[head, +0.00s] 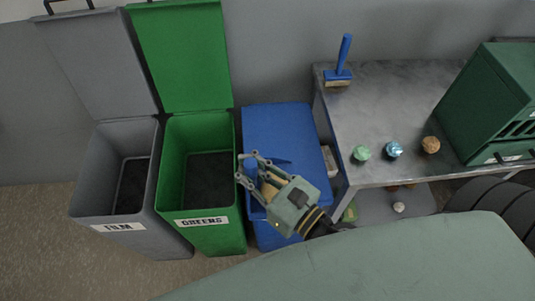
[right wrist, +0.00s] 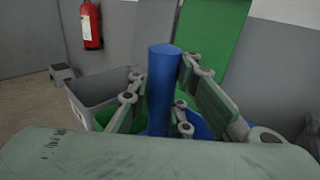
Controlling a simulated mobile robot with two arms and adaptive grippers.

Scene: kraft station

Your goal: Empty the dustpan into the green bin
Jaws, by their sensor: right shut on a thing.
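The green bin (head: 170,185) stands at left centre in the head view with its lid up and a "GREENS" label on its front. Its raised green lid also shows in the wrist view (right wrist: 218,30). My right gripper (head: 250,170) is just right of the bin's opening, over the blue bin. It is shut on the blue handle of the dustpan (right wrist: 161,85), which stands up between the fingers in the wrist view. The pan is mostly hidden by the gripper and blends with the blue bin; its contents cannot be made out. My left gripper is not in view.
A grey open bin (head: 103,222) labelled "FILM" stands left of the green one. A blue bin (head: 285,120) with its lid down stands to the right. A metal table (head: 385,95) holds a blue brush (head: 341,65), three small round items and a green cabinet (head: 490,100).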

